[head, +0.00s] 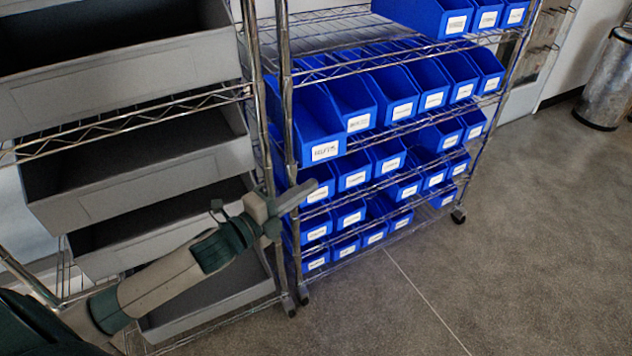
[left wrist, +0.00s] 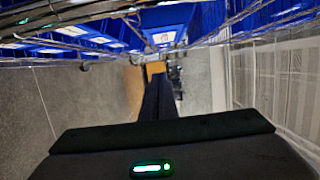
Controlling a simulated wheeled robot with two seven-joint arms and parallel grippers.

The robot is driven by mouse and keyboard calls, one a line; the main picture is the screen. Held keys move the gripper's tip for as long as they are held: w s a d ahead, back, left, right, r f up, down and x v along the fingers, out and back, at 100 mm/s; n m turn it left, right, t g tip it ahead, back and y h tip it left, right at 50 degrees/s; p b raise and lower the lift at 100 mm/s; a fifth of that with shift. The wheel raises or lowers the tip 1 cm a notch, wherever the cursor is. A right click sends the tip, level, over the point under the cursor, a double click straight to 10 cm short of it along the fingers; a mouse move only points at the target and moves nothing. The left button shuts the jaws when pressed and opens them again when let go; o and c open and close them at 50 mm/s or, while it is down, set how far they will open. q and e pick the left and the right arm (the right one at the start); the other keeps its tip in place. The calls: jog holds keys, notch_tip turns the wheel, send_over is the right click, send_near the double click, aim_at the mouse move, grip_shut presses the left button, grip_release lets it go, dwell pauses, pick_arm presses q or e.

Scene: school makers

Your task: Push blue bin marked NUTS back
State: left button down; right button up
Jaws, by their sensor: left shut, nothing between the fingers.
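Blue bins with white labels stand in rows on a wire rack in the head view. The leftmost bin of the upper full row (head: 313,118) juts out toward me further than its neighbours. Its label is too small to read surely, so I cannot tell which bin is marked NUTS. My left gripper (head: 306,190) is shut and empty, just below and in front of that bin, near the rack's left post. In the left wrist view its dark fingers (left wrist: 158,98) are together, with blue bins above them. My right gripper is not in view.
A rack of grey bins (head: 140,180) stands close on the left, behind my left arm. Metal posts (head: 287,90) stand between the racks. The grey floor (head: 480,260) on the right is clear. A metal trash can (head: 606,80) stands at the far right.

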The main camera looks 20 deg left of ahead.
pick_arm(q)
jog(key=shift+s+a, duration=0.25)
jog(key=shift+s, duration=0.35)
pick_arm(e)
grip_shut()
pick_arm(q)
jog(key=s+d+f+n+g+y, duration=0.1)
jog(key=s+d+f+n+g, duration=0.2)
jog(key=s+f+n, duration=0.3)
jog(key=s+d+f+n+g+y, duration=0.2)
jog(key=s+d+f+n+g, duration=0.1)
jog(key=s+f+n, duration=0.4)
jog(key=s+d+f+n+g+y, duration=0.1)
jog(key=s+d+f+n+g, duration=0.3)
jog(key=s+f+n, duration=0.3)
jog(key=s+d+f, duration=0.1)
jog(key=s+f, duration=0.4)
jog(key=s, duration=0.2)
jog(key=shift+s, duration=0.2)
jog(key=shift+w, duration=0.1)
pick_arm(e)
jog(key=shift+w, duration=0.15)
